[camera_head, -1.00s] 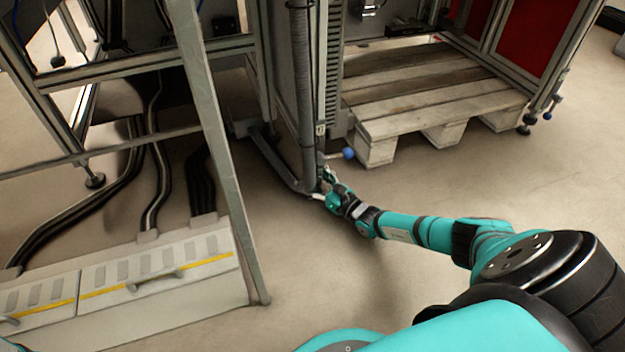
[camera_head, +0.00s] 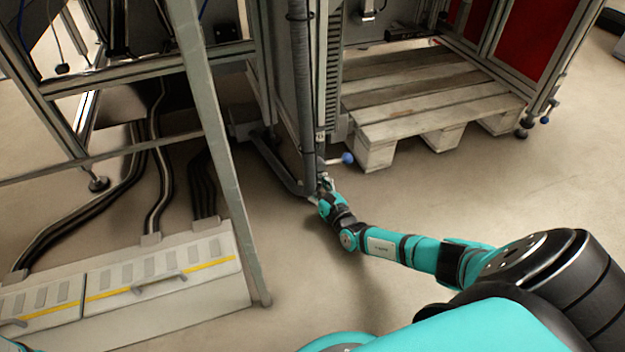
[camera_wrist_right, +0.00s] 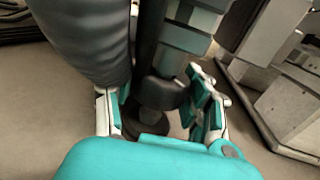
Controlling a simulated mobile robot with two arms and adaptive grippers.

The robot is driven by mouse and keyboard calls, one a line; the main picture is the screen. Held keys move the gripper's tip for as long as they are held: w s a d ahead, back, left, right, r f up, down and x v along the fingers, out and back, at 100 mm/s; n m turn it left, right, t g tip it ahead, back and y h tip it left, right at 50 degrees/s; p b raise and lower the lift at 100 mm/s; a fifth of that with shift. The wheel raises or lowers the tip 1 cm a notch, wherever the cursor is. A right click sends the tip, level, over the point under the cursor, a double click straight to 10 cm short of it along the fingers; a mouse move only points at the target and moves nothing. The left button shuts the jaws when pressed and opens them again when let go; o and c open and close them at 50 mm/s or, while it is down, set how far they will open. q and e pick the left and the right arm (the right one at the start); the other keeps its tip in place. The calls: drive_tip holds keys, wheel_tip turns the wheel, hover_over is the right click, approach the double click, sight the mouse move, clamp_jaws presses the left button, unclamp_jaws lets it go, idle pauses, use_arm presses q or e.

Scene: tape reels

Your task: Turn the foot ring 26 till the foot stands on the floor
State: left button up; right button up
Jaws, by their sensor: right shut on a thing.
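My right gripper (camera_head: 324,187) is low down at the base of the machine frame in the head view, beside the grey hose. In the right wrist view its fingers stand on both sides of a dark ring (camera_wrist_right: 166,91) on the foot's stem, and the gripper is shut on it. Below the ring is the round black foot (camera_wrist_right: 146,126), close to the floor. The fingers and the gripper body partly cover the foot, and I cannot tell whether it touches the floor. In the head view the ring and foot are too small to make out. My left gripper is not in view.
A thick grey hose (camera_head: 305,90) runs down close to the gripper and fills the upper left of the wrist view (camera_wrist_right: 85,40). A wooden pallet (camera_head: 440,120) and a blue-knobbed lever (camera_head: 347,158) are to the right. A cable duct (camera_head: 150,272) lies at left.

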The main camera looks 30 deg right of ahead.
drive_tip(key=m+h+p, duration=0.1)
drive_tip(key=m+h, duration=0.1)
drive_tip(key=shift+a+h, duration=0.2)
drive_tip(key=shift+h, duration=0.2)
drive_tip(key=m+g+h, duration=0.1)
drive_tip(key=m+h, duration=0.1)
drive_tip(key=h, duration=0.2)
drive_tip(key=shift+d+f+m+g, duration=0.1)
drive_tip(key=shift+m+g, duration=0.3)
drive_tip(key=m+g+h, duration=0.2)
drive_tip(key=h, duration=0.1)
drive_tip(key=shift+f+h+b, duration=0.1)
drive_tip(key=shift+h+b, duration=0.2)
drive_tip(key=shift+b, duration=0.1)
drive_tip(key=shift+d+m+g+h+b, duration=0.15)
drive_tip(key=shift+m+g+h+b, duration=0.8)
drive_tip(key=shift+m+g+h, duration=0.65)
drive_tip(key=shift+s+g, duration=0.1)
drive_tip(key=shift+g, duration=0.2)
drive_tip(key=o, duration=1.2)
drive_tip(key=shift+r, duration=0.2)
drive_tip(key=shift+d, duration=0.1)
